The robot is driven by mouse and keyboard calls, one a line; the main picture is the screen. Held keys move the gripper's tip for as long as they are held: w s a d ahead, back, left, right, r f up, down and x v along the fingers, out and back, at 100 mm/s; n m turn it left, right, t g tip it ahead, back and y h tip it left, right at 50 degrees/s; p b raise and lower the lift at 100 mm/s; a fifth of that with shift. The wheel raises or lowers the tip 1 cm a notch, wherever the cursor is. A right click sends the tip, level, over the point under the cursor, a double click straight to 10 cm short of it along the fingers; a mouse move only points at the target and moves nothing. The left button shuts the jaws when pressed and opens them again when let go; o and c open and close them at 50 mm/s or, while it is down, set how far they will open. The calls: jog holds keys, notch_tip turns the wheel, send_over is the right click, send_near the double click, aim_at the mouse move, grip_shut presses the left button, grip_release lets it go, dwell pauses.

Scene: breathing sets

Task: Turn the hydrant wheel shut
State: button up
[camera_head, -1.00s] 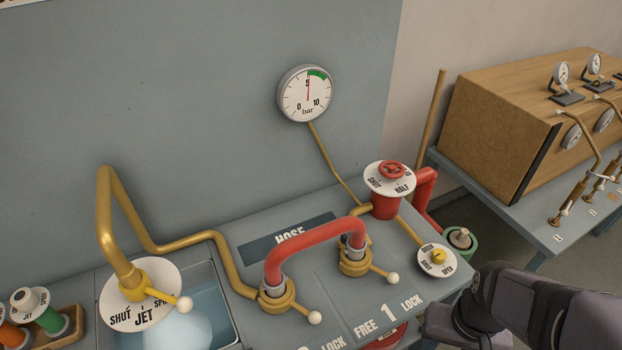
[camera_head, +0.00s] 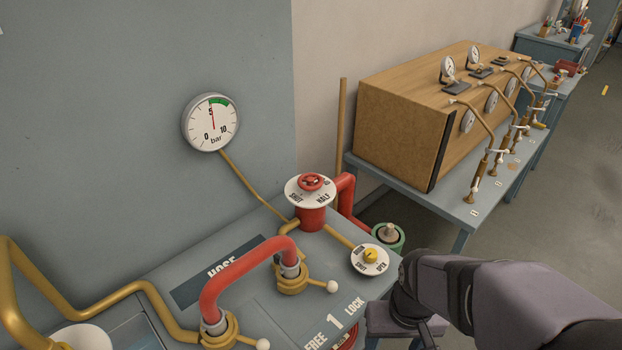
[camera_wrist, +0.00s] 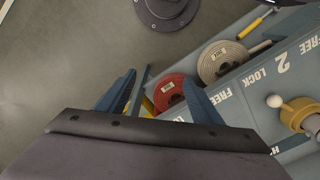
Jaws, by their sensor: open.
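The hydrant's red wheel (camera_head: 311,182) sits on a white dial (camera_head: 297,193) marked SHUT and HALF, with a third label too small to read. The dial tops a red hydrant body (camera_head: 311,220) at the bench's back right corner. Which mark the wheel is set to is unclear. My gripper (camera_wrist: 160,92) is open, its two blue fingers apart with nothing held between them, in the wrist view. In the head view my arm is at the lower right, well clear of the wheel; its fingertips cannot be made out there. The wheel is not in the wrist view.
A pressure gauge (camera_head: 211,122) on the wall reads about 5 bar. A red hose (camera_head: 245,272) arches over the bench, in front of the hydrant. A small yellow-knobbed valve (camera_head: 370,256) is beside the hydrant. A wooden box (camera_head: 400,125) stands on the table behind. Hose coils (camera_wrist: 224,62) show below.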

jog(key=shift+o, duration=1.2)
jog(key=w+a+t, duration=0.1)
jog(key=w+t, duration=0.2)
jog(key=w, duration=0.8)
jog(key=shift+a+r, duration=0.3)
jog(key=n+t+y+b, duration=0.2)
jog(key=t+y, duration=0.2)
jog(key=t, duration=0.6)
send_near(313, 188)
jog(key=w, duration=0.2)
jog(key=w+f, duration=0.1)
jog(key=w, duration=0.1)
jog(key=w+f, duration=0.1)
jog(key=w, duration=0.1)
jog(key=shift+w+a+f, duration=0.1)
jog(key=shift+w+f, duration=0.1)
jog(key=shift+w, duration=0.15)
jog(key=a+t+b, duration=0.1)
jog(key=w+a+f+t+b, duration=0.1)
jog(key=b, duration=0.1)
jog(key=shift+w, duration=0.2)
jog(key=shift+w+a+f+t+b, duration=0.15)
jog(key=shift+a+f+t+b, duration=0.15)
jog(key=shift+t+b, duration=0.6)
jog(key=shift+t+h+b, duration=0.3)
jog(key=shift+t+b, duration=0.1)
jog(key=shift+b, duration=0.1)
jog(key=shift+r, duration=0.1)
